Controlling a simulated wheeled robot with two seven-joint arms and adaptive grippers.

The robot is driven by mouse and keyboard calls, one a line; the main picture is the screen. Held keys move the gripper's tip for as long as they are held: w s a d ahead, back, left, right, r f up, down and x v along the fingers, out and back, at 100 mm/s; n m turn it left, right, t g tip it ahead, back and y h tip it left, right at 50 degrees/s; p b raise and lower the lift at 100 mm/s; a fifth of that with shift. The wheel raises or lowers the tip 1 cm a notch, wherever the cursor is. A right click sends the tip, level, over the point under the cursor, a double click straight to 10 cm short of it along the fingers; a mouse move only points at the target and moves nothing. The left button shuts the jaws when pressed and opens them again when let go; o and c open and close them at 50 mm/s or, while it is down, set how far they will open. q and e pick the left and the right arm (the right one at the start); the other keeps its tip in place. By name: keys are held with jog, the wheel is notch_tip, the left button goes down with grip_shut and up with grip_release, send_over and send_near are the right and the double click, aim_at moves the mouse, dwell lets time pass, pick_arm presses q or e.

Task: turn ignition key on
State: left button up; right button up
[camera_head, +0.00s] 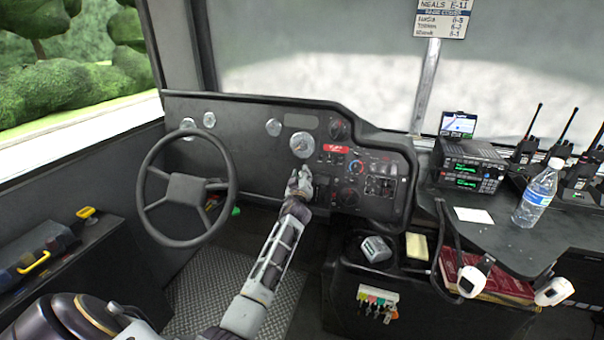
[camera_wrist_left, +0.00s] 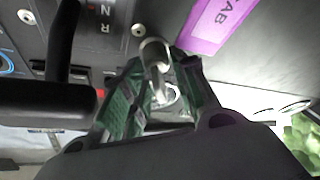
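The silver ignition lock (camera_wrist_left: 153,52) with its key (camera_wrist_left: 160,85) shows in the left wrist view, set in the dark dash panel. My left gripper (camera_wrist_left: 160,66) is around it, one green-padded finger on either side. The fingers stand apart with the key between them, and I see no clear grip on it. In the head view my left gripper (camera_head: 300,182) is at the dashboard, right of the steering wheel, and it hides the lock and key. My right gripper is not in view.
The steering wheel (camera_head: 186,188) is left of my left arm. A dark lever (camera_wrist_left: 66,60) is close by the gripper in the wrist view. A purple label (camera_wrist_left: 218,28) is beside the lock. A radio (camera_head: 470,166) and a water bottle (camera_head: 538,194) stand on the right console.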

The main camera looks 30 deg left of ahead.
pick_arm(q)
jog(key=shift+w, duration=0.15)
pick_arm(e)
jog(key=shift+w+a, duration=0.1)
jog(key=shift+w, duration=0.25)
pick_arm(q)
jog(key=shift+r, duration=0.1)
grip_shut()
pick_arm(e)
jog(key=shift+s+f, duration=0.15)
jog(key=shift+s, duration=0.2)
